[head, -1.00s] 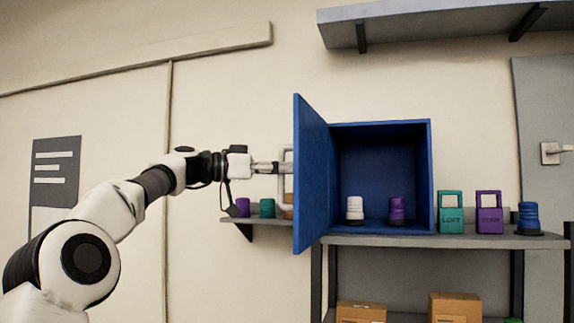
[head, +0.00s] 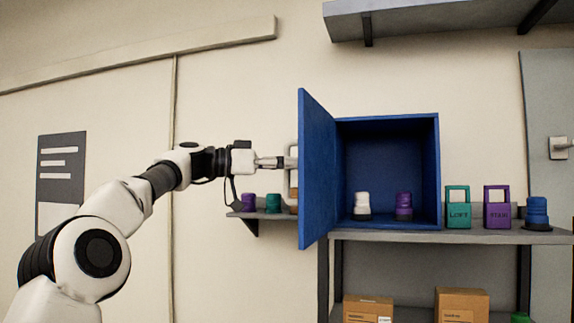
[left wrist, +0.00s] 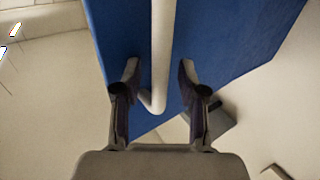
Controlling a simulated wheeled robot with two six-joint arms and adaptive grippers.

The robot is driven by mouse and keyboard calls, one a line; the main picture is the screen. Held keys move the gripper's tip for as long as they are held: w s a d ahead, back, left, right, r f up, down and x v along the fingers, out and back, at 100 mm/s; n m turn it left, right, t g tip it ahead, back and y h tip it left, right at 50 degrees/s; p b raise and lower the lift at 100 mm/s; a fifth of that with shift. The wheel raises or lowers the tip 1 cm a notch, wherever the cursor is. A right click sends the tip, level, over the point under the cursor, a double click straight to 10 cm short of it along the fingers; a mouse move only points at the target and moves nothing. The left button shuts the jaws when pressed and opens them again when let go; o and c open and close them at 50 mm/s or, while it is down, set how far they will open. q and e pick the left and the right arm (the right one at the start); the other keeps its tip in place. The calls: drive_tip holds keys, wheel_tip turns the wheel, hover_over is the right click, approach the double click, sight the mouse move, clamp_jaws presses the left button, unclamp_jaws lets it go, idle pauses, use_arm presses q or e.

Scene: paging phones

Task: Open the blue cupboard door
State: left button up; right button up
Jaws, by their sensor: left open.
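The blue cupboard (head: 388,180) stands on a grey shelf with its inside exposed. Its blue door (head: 317,165) stands swung open on the left side, seen nearly edge-on. Inside are a white item (head: 362,203) and a purple item (head: 404,204). A white bar handle is on the door's outer face; it shows in the left wrist view (left wrist: 162,50). My left gripper (head: 290,162) is at the handle, and in the wrist view its two fingers (left wrist: 158,78) are apart, one on each side of the bar. My right gripper is out of view.
The grey shelf (head: 440,236) also holds teal and purple phone holders (head: 459,208) and a blue item (head: 537,210). A small side shelf (head: 262,214) with small items lies behind the door. Cardboard boxes (head: 462,303) sit below. A high shelf (head: 430,22) hangs above.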

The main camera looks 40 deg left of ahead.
use_arm(q)
drive_tip(key=v, duration=1.1)
drive_tip(key=shift+s+a, duration=0.3)
drive_tip(key=shift+s, duration=0.1)
